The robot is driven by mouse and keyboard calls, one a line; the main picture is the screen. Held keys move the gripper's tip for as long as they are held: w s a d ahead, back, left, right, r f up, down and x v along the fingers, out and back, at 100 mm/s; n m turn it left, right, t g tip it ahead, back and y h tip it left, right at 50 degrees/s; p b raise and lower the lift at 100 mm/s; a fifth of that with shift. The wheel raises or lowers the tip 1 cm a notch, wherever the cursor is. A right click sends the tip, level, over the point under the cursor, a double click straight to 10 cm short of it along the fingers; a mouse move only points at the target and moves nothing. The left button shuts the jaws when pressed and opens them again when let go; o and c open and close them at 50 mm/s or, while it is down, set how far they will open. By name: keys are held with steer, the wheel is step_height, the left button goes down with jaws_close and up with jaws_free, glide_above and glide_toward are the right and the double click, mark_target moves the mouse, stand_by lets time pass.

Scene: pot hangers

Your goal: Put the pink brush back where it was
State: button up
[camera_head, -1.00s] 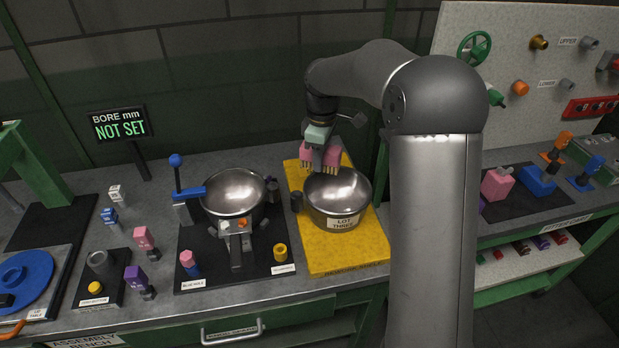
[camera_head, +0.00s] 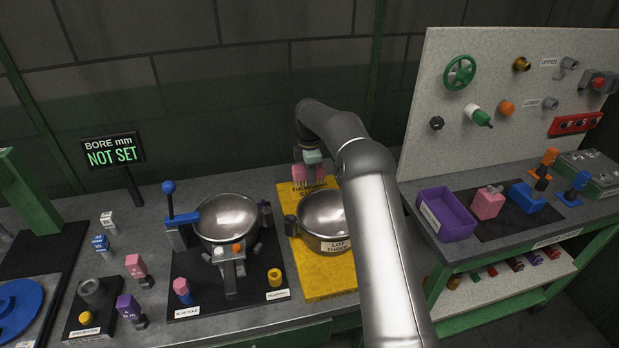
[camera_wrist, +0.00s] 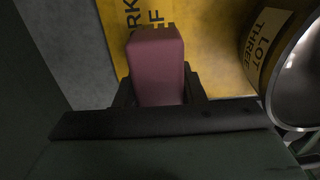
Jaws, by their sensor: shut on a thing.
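My gripper (camera_head: 312,163) is at the back end of the yellow mat (camera_head: 330,283), behind the steel pot labelled LOT THREE (camera_head: 323,240). It is shut on the pink brush (camera_head: 299,174), whose bristles point down. In the wrist view the brush's pink body (camera_wrist: 157,65) sits between the two dark jaws, over the yellow mat (camera_wrist: 210,30) and left of the pot (camera_wrist: 262,50). I cannot tell whether the bristles touch the mat.
A second steel pot (camera_head: 226,218) stands in a black fixture to the left, with a blue-knobbed lever (camera_head: 169,188) beside it. A purple bin (camera_head: 447,214) and a pink block (camera_head: 487,203) are on the right cart. The mat's front is clear.

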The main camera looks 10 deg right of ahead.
mark_target(309, 191)
steer(key=shift+w+d+f, duration=0.15)
steer(key=shift+w+f, duration=0.45)
steer(key=shift+f, duration=0.1)
steer(key=shift+f+p, duration=0.4)
steer(key=shift+f, duration=1.1)
steer(key=shift+f, duration=0.25)
steer(key=o, duration=1.1)
steer(key=shift+r, duration=0.15)
